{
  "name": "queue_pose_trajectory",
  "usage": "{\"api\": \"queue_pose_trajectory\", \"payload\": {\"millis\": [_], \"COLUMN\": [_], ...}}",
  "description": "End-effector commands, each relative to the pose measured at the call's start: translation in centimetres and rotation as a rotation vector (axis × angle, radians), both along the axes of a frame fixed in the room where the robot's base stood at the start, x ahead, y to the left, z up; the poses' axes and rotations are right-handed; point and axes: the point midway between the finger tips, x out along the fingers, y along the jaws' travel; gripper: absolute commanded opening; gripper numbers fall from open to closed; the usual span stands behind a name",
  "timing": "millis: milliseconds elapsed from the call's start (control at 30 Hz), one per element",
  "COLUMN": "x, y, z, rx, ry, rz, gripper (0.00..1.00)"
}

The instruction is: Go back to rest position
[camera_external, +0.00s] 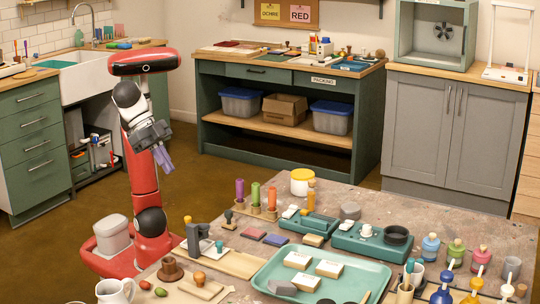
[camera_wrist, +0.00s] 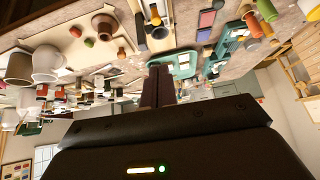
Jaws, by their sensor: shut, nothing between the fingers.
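My gripper (camera_external: 163,158) hangs at the end of my folded arm, beside my red column and left of the pigment table (camera_external: 345,190). It points down and is apart from everything on the table. In the wrist view the two dark fingers (camera_wrist: 158,84) are together with nothing between them. The wrist view appears upside down, with the tabletop items across its upper part.
A teal tray (camera_external: 378,278) with white blocks lies on the table. A white pitcher (camera_external: 113,291) stands at the near left edge. Colored bottles (camera_external: 430,247) are at the right. Open floor (camera_external: 235,185) lies between the table and the back bench (camera_external: 285,115).

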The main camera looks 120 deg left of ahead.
Motion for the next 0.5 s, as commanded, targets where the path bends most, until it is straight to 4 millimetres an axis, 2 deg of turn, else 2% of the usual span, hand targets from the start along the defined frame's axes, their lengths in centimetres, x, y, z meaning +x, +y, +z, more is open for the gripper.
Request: {"api": "queue_pose_trajectory", "payload": {"millis": [133, 500], "x": [-0.44, -0.49], "y": [0.00, 0.01], "z": [0.68, 0.73], "rx": [0.000, 0.000], "ry": [-0.001, -0.002], "rz": [0.000, 0.000], "gripper": [0.00, 0.00]}}
